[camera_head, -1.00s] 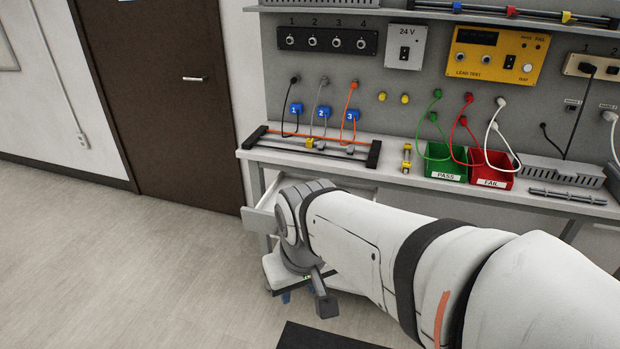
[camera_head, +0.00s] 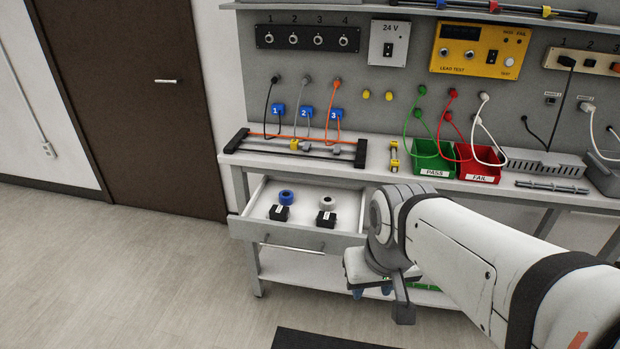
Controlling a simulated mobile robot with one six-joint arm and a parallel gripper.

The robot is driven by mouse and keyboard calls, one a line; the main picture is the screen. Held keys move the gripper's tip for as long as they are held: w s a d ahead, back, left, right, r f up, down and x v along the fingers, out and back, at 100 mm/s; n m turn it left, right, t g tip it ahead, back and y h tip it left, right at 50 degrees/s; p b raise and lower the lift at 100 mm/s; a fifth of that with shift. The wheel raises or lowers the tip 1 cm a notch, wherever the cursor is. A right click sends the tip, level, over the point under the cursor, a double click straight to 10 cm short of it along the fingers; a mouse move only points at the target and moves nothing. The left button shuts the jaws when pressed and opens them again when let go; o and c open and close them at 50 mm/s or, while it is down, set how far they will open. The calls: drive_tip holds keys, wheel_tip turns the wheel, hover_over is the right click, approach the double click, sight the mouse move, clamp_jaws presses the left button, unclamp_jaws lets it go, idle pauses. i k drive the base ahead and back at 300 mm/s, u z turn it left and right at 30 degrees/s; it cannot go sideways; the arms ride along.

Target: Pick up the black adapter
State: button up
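An open white drawer (camera_head: 262,235) under the bench holds two small black blocks with white labels, one on the left (camera_head: 279,213) and one on the right (camera_head: 326,219). Either could be the black adapter; I cannot tell which from here. A blue roll (camera_head: 286,197) lies behind the left block and a grey-white roll (camera_head: 327,203) behind the right one. My gripper (camera_head: 371,292) points down to the right of the drawer front, apart from the blocks. Its fingers are small and partly hidden by my arm, so their opening is unclear.
The bench top (camera_head: 375,160) overhangs the back of the drawer. On it stand a green PASS bin (camera_head: 433,172), a red FAIL bin (camera_head: 477,179) and a rack (camera_head: 295,151) with leads. A lower shelf (camera_head: 300,265) lies beneath. The floor at left is clear.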

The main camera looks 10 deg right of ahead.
sight(324, 219)
drive_tip(key=u, duration=0.05)
drive_tip(key=i, duration=1)
drive_tip(key=z, duration=0.05)
